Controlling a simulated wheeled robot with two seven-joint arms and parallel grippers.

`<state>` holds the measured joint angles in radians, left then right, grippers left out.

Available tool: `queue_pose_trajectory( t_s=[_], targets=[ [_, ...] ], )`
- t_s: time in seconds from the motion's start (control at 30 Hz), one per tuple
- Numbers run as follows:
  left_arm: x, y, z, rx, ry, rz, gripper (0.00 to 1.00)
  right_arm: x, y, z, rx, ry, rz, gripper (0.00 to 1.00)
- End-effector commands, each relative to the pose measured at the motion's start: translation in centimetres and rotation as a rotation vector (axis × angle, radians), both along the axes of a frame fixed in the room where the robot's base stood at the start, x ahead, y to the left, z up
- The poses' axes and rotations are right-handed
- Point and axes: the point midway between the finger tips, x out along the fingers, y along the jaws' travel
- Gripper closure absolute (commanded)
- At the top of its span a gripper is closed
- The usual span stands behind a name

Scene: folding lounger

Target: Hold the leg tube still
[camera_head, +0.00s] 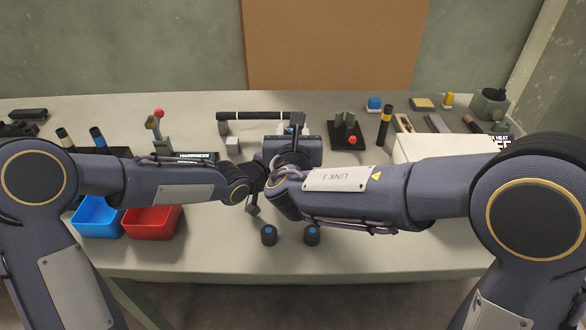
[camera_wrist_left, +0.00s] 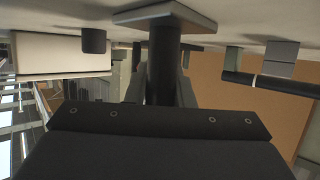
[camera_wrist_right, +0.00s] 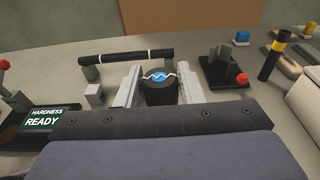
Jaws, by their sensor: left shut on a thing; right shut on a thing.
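A dark tube (camera_wrist_left: 165,65) stands upright on a pale square plate (camera_wrist_left: 140,17) in the left wrist view, which looks upside down. My left gripper (camera_wrist_left: 162,85) is shut on this tube. In the right wrist view my right gripper (camera_wrist_right: 160,78) is shut on a dark round cap (camera_wrist_right: 158,92) with a blue and white wavy mark on top. Another black tube with white bands (camera_head: 255,116) lies across supports at the back.
Blue (camera_head: 97,218) and red (camera_head: 152,222) bins stand at left. A hardness display (camera_wrist_right: 45,118) reads "READY". A black stand with a red button (camera_head: 346,136) is behind; a white box (camera_head: 440,148) is right.

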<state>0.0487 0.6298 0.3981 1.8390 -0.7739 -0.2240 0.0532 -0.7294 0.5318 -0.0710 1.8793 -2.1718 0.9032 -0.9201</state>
Motion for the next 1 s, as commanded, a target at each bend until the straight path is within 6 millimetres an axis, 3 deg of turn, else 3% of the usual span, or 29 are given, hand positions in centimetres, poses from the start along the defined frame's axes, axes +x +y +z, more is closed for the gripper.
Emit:
queue_pose_trajectory(
  t_s=[0.03, 1.0],
  targets=[
    [-0.2, 0.2, -0.9, 0.012, 0.019, 0.0, 1.0, 0.0, 0.0, 0.2, 0.001, -0.002, 0.0, 1.0],
    [-0.2, 0.2, -0.9, 0.012, 0.019, 0.0, 1.0, 0.0, 0.0, 4.1, 0.002, -0.001, 0.0, 1.0]
  ],
)
